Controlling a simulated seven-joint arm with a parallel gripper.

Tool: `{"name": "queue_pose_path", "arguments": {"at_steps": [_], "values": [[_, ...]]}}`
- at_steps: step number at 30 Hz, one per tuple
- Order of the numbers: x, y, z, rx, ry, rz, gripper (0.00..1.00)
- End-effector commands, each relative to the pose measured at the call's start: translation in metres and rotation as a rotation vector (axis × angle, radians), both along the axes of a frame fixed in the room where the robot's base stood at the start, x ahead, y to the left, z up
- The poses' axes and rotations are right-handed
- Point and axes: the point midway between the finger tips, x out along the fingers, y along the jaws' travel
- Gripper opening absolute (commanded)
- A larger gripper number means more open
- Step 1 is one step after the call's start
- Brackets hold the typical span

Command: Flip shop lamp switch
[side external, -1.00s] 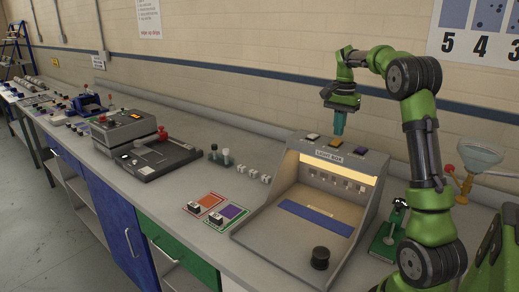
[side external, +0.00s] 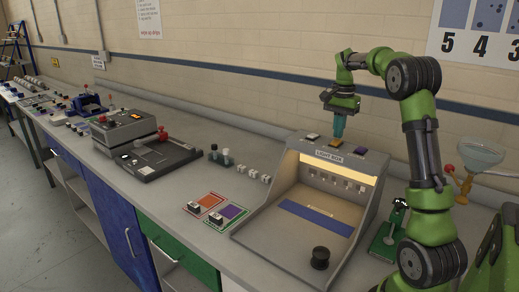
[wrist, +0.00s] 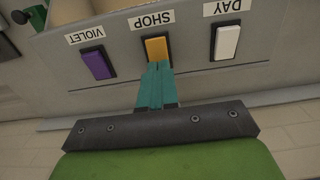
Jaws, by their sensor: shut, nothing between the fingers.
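The light box (side external: 290,203) stands on the bench with three rocker switches along its top. The shop switch is orange-yellow (side external: 334,144) and sits in the middle; in the wrist view (wrist: 156,47) it lies under the label SHOP. My gripper (side external: 338,137) is shut and empty, with its teal fingers pointing down at the shop switch. In the wrist view the fingertips (wrist: 158,66) overlap the near end of this switch. I cannot tell for sure whether they touch it.
The white DAY switch (wrist: 227,42) and the purple VIOLET switch (wrist: 97,63) flank the shop switch closely. The wall (side external: 260,60) is behind the box. A black knob (side external: 320,258) sits at the box's front. Orange and purple cards (side external: 211,201) lie to its left.

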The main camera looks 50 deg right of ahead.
Motion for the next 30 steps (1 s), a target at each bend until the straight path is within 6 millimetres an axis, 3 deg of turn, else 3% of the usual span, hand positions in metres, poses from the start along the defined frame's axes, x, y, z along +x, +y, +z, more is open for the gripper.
{"name": "queue_pose_path", "arguments": {"at_steps": [23, 30], "values": [[0.000, 0.000, -0.012, 0.000, 0.001, 0.001, 0.00], [0.000, 0.000, -0.001, -0.001, 0.000, 0.001, 0.00]]}}
